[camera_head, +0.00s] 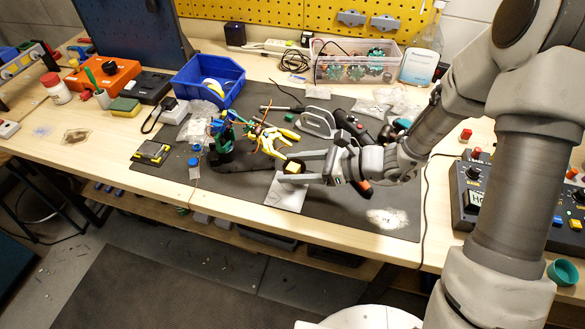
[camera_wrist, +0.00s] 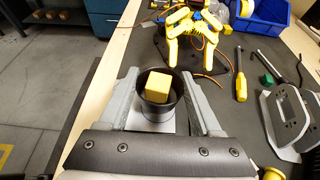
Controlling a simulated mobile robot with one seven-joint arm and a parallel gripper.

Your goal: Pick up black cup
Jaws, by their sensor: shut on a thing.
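The black cup (camera_wrist: 157,112) stands upright between the two fingers of my gripper (camera_wrist: 158,78) in the wrist view. My gripper is shut on the cup, one finger on each side. A yellow block (camera_wrist: 158,88) sits inside the cup. In the head view my gripper (camera_head: 287,172) is over the front part of the dark mat, and the yellow block (camera_head: 293,167) shows between its fingers. The fingers hide most of the cup there. A pale flat plate (camera_head: 286,196) lies below the gripper. I cannot tell whether the cup touches it.
A yellow and black robot-like gadget (camera_wrist: 192,32) with wires stands beyond the cup. A blue bin (camera_head: 208,78) is farther back. The bench's front edge is close by.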

